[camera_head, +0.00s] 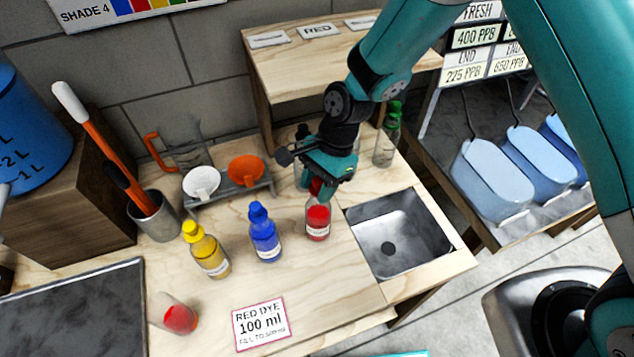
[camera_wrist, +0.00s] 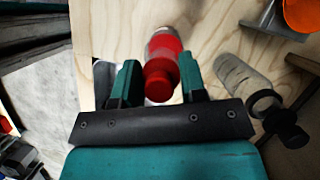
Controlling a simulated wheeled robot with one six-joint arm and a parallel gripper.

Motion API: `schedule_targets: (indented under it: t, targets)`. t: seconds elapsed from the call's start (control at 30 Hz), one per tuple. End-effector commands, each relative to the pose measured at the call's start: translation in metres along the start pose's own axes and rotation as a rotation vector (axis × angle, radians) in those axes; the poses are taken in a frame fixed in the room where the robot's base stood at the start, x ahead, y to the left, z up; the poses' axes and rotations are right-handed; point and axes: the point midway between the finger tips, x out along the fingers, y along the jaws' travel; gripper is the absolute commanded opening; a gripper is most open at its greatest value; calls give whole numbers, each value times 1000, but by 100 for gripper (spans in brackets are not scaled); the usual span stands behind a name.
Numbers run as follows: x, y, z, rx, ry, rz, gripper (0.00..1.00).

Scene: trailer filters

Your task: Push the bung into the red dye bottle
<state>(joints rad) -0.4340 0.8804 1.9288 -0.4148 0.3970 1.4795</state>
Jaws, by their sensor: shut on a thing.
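The red dye bottle (camera_head: 318,222) stands upright on the wooden bench, left of the sink, with red liquid in it. My gripper (camera_head: 318,186) is right above it, shut on the red bung (camera_wrist: 159,82). In the wrist view the bung is between the two fingers of my gripper (camera_wrist: 158,84), with the bottle (camera_wrist: 165,45) just beyond it. The bung is in line with the bottle's neck. The neck is mostly hidden, so I cannot tell how deep the bung sits.
A blue bottle (camera_head: 264,235) and a yellow bottle (camera_head: 206,250) stand to the left. The sink (camera_head: 390,235) is on the right. A green-capped bottle (camera_head: 387,140) stands behind. A rack with white and orange funnels (camera_head: 246,170) is at the back left. A beaker with red liquid (camera_head: 177,315) is at the front left.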

Motion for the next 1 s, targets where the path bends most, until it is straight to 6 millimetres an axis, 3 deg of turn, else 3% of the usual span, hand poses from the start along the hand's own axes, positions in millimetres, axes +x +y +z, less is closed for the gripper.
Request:
schedule_targets:
  t: [0.97,1.0]
  targets:
    - [4,0,-2,0,0,0,17]
    - [4,0,-2,0,0,0,45]
